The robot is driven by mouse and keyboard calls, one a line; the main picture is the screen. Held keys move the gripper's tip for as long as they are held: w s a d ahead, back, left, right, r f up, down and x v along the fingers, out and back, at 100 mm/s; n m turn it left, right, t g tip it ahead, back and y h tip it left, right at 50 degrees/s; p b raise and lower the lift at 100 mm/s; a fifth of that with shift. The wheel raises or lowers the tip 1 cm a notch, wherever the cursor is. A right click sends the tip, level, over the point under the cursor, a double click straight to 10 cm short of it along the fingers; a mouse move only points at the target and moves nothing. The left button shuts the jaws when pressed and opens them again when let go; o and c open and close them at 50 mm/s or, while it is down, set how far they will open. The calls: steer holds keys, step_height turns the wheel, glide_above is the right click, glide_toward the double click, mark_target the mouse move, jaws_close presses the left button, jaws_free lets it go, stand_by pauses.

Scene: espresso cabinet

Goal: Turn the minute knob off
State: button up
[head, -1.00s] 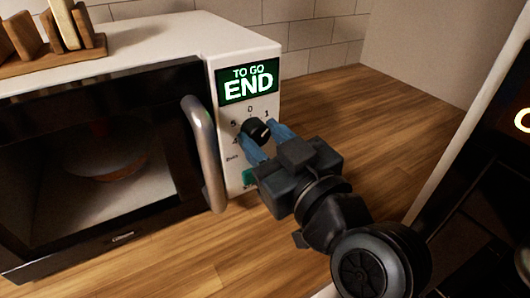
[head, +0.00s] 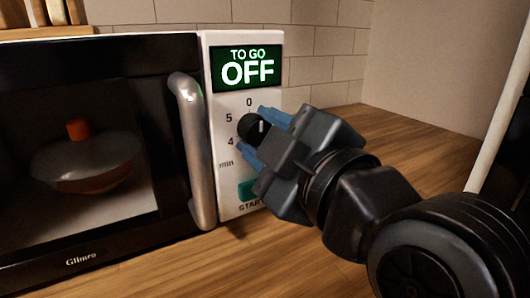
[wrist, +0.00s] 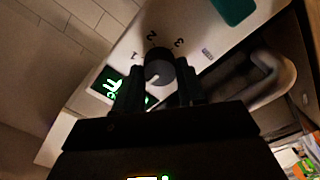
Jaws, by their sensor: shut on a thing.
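The minute knob (head: 250,127) is black and round with a white mark, on the white control panel of the microwave (head: 222,160). Part of the dial's numbers is hidden behind my gripper; 0, 5 and 4 show. The green display (head: 246,67) above the knob reads "TO GO OFF". My gripper (head: 256,131) has its blue fingers on either side of the knob and is shut on it. In the wrist view the knob (wrist: 158,74) sits between the dark fingertips, with 1, 2 and 3 printed around it.
A teal START button (head: 246,190) is below the knob, close under my gripper. The silver door handle (head: 195,150) stands out to the left. A lidded pot (head: 88,170) is inside behind the closed door. The wooden counter (head: 420,150) is clear to the right.

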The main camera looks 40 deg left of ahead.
steer(key=shift+n, duration=0.4)
steer(key=o, duration=1.1)
steer(key=shift+c, duration=0.2)
steer(key=v, duration=0.7)
steer(key=shift+s+d+b, duration=0.2)
steer(key=shift+d+b, duration=0.2)
steer(key=shift+b, duration=0.05)
